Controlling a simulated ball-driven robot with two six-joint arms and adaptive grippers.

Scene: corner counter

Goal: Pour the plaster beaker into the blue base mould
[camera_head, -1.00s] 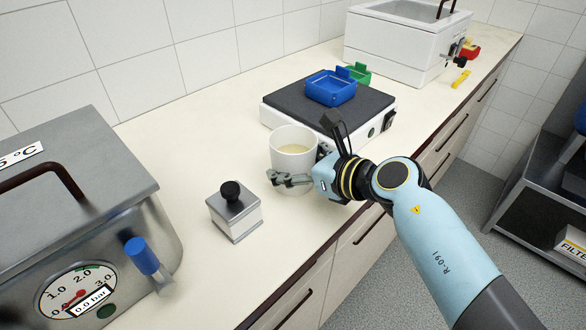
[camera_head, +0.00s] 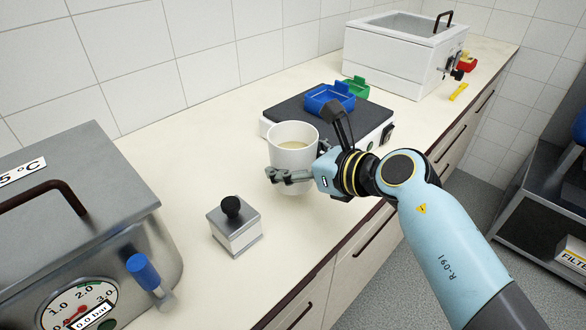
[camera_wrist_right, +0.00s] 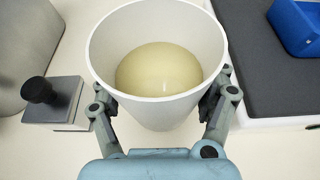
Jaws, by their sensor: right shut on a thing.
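The white plaster beaker (camera_head: 291,155) holds a pale cream liquid and stands upright, or nearly so. My right gripper (camera_head: 300,176) is shut on its sides; in the right wrist view the two fingers flank the beaker (camera_wrist_right: 157,108). I cannot tell whether its bottom touches the counter. The blue base mould (camera_head: 328,98) sits on the dark top of a white device (camera_head: 279,120), behind and right of the beaker. A corner of it also shows in the right wrist view (camera_wrist_right: 297,28). My left gripper is not in view.
A green mould (camera_head: 356,87) sits just behind the blue one. A metal block with a black knob (camera_head: 236,228) stands front left of the beaker. A steel vessel with a gauge (camera_head: 95,200) fills the left. A white bath (camera_head: 390,60) stands at the back.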

